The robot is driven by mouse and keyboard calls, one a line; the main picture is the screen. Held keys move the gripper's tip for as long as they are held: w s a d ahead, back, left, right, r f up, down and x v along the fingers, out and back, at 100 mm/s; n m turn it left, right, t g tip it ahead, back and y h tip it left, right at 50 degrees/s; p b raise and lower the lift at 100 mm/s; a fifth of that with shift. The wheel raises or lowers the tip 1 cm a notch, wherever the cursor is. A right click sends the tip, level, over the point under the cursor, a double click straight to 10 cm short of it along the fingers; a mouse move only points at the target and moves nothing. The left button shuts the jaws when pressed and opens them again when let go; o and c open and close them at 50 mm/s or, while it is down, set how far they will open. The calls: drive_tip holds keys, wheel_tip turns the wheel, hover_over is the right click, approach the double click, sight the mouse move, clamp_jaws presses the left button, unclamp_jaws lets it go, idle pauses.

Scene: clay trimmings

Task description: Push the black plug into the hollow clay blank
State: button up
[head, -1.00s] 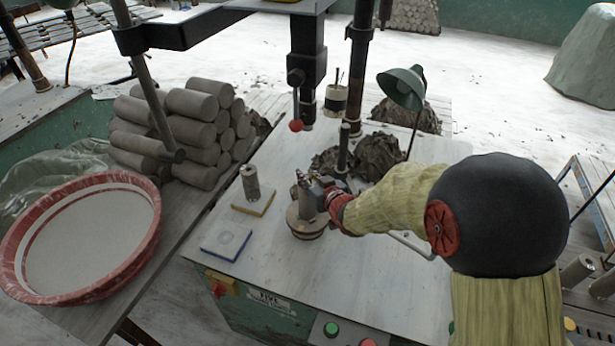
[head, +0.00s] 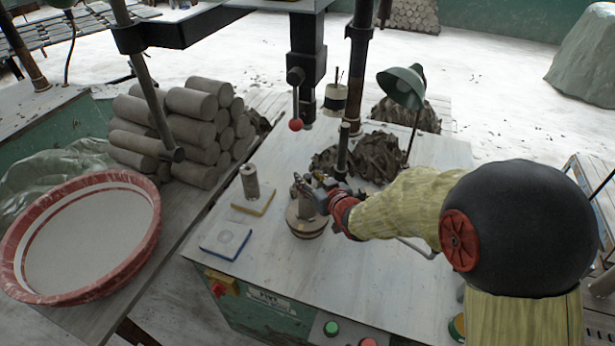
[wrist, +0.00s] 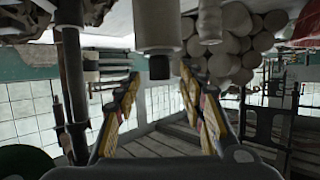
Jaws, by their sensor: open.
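The hollow clay blank (wrist: 158,25) is a pale cylinder in the wrist view, which looks upside down. The black plug (wrist: 158,67) sticks out of its upper end, which points down in that picture. How deep the plug sits cannot be seen. My gripper (wrist: 160,77) is open, with one finger on each side of the plug in the picture. I see no contact. In the head view, my gripper (head: 310,188) is over the round wooden stand (head: 305,231) and partly hides the blank (head: 305,207). The plug is not clear there.
Left of the stand are another clay cylinder (head: 250,183) on a yellow-edged block and a blue-edged block (head: 226,242). Stacked clay cylinders (head: 194,130) and a red-rimmed basin (head: 145,250) lie further left. A green lamp (head: 402,86) and dark trimmings (head: 380,157) are behind.

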drive_tip(key=v, duration=0.9)
drive_tip(key=shift+s+d, duration=0.2)
drive_tip(key=shift+s, duration=0.15)
drive_tip(key=shift+r, duration=0.1)
drive_tip(key=s+d+f+m+g+h, duration=0.2)
drive_tip(key=s+d+f+g+h, duration=0.4)
drive_tip(key=s+d+f, duration=0.3)
drive_tip(key=s+d+r+m+g, duration=0.1)
drive_tip(key=s+d+r+g, duration=0.15)
drive_tip(key=s+r, duration=0.4)
drive_tip(key=s+d+r+m+g, duration=0.1)
drive_tip(key=s+d+r, duration=0.2)
drive_tip(key=s, duration=0.7)
wheel_tip(320, 180, up, 8)
drive_tip(key=s+m+t, duration=0.1)
drive_tip(key=s+t, duration=0.1)
drive_tip(key=shift+s+r, duration=0.2)
drive_tip(key=shift+d+t, duration=0.1)
drive_tip(key=shift+t, duration=0.15)
drive_tip(key=shift+c, duration=1.1)
